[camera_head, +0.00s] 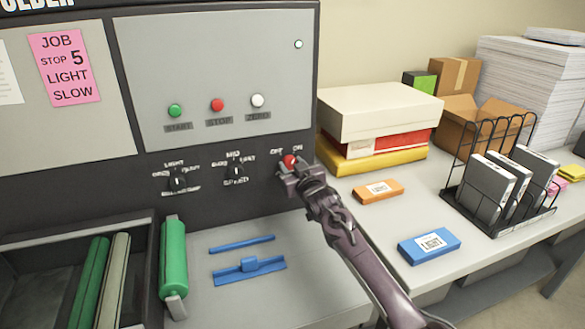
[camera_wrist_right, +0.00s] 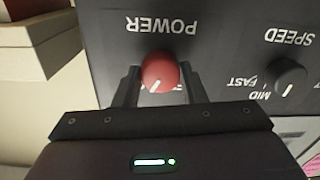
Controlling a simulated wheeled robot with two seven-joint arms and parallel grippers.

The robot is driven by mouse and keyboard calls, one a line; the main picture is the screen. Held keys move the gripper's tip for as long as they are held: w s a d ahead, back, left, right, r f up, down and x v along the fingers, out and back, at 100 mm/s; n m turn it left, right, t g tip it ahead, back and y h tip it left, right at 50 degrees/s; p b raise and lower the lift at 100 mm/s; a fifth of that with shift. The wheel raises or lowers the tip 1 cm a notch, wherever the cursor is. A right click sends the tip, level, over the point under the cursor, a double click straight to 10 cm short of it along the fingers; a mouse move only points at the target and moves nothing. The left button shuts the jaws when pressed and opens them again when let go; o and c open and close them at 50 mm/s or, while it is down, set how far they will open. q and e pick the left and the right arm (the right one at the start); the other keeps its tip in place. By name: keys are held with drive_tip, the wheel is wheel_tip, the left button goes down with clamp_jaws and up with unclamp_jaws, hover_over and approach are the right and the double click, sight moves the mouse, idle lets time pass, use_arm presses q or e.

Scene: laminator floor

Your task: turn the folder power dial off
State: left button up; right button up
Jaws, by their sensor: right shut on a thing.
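The folder power dial (camera_head: 290,160) is a red knob at the right end of the dark lower strip of the folder (camera_head: 225,95), between small OFF and ON labels. In the right wrist view the red dial (camera_wrist_right: 160,72) sits under the POWER label, with a white pointer mark on its face. My right gripper (camera_wrist_right: 158,88) has its two dark fingers on either side of the dial and is shut on it. In the head view the right gripper (camera_head: 291,171) covers the dial's lower part. My left gripper is not in view.
Two black dials, light (camera_head: 177,181) and speed (camera_head: 236,171), sit left of the power dial. Start, stop and zero buttons are above. To the right the table holds stacked boxes (camera_head: 375,112), an orange box (camera_head: 378,191), a blue box (camera_head: 429,245) and a wire rack (camera_head: 500,225).

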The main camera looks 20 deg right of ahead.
drive_tip(key=n, duration=0.3)
drive_tip(key=shift+n+b, duration=0.35)
drive_tip(key=shift+n, duration=0.05)
drive_tip(key=n+b, duration=0.1)
drive_tip(key=n, duration=0.2)
drive_tip(key=shift+n, duration=0.3)
drive_tip(key=n+b, duration=0.1)
drive_tip(key=n, duration=0.2)
drive_tip(key=shift+f, duration=0.1)
drive_tip(key=shift+n+h+b, duration=0.3)
drive_tip(key=shift+n+b, duration=0.15)
drive_tip(key=shift+n, duration=1.35)
drive_tip(key=o, duration=1)
